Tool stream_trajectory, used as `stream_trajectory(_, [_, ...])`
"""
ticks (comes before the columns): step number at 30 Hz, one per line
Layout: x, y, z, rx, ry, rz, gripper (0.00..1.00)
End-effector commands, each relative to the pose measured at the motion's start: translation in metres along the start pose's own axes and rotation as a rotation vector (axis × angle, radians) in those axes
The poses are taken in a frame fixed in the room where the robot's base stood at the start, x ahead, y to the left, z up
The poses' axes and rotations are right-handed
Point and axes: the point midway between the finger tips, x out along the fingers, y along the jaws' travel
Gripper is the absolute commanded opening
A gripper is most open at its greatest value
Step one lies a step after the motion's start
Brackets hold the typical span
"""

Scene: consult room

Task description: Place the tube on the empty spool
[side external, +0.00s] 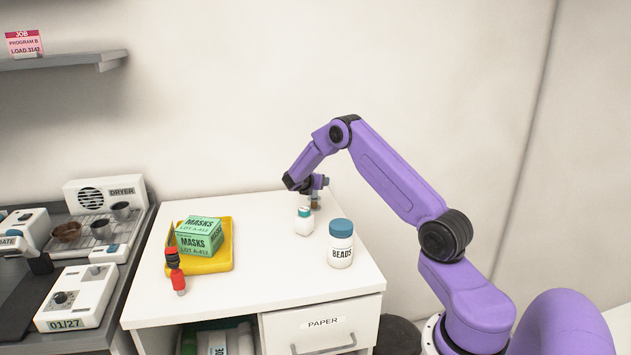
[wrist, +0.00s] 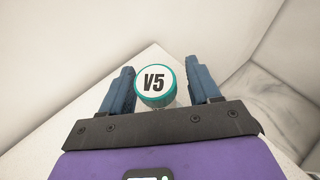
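My gripper (side external: 314,186) is low over the back right part of the white cabinet top. In the wrist view my gripper (wrist: 160,88) has its two blue fingers apart, with a round white cap marked V5 (wrist: 154,83) with a teal rim showing between them. A gap shows at the right finger; the left finger's edge is close to the cap. I cannot make out a clear tube or empty spool.
A small white bottle with a teal cap (side external: 304,222) and a BEADS jar (side external: 341,248) stand near my gripper. A yellow tray (side external: 222,266) holds a green MASKS box (side external: 199,237). A red-and-black item (side external: 178,279) is at its front left. The front middle is clear.

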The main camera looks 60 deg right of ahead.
Motion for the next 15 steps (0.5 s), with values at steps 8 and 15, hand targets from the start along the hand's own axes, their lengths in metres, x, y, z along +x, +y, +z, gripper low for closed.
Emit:
stream_trajectory(8, [-0.009, 0.001, 0.003, 0.0, 0.001, 0.002, 0.62])
stream_trajectory(15, [-0.054, 0.002, 0.003, -0.001, 0.0, 0.004, 0.62])
